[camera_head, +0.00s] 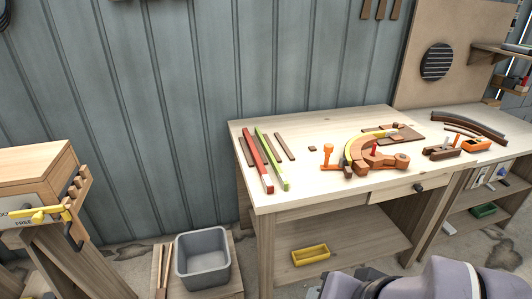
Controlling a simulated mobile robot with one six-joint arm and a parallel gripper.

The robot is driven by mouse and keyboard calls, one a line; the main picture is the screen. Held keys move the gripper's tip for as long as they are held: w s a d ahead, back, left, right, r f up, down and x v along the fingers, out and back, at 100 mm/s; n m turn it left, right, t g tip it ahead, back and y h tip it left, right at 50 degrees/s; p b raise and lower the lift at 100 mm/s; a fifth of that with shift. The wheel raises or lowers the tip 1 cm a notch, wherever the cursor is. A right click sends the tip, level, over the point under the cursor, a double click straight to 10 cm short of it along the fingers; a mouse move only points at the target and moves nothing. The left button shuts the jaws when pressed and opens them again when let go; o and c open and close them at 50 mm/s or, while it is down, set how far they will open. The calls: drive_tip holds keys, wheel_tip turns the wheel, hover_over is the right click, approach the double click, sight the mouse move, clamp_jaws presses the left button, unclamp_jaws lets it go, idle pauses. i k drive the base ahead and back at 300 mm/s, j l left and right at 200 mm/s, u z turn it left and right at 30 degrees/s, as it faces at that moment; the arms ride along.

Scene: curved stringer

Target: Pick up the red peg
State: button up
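A small red peg (374,148) stands upright at the curved wooden form (376,162) on the workbench. Its lower end seems to sit in or behind the form; I cannot tell which. A curved yellow strip (356,146) lies along the form just left of the peg. Grey-purple links of my arm show at the bottom right edge, well below and in front of the bench. My gripper is not in view.
The workbench (300,190) carries a long red bar (258,162), a green bar (271,158) and an orange-handled tool (327,156) left of the form. A plane (441,151) lies to the right. A grey bin (203,258) stands low at left.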

sight(374, 151)
drive_tip(key=i+l, duration=1.35)
drive_tip(key=i+z, duration=0.1)
drive_tip(key=i, duration=0.3)
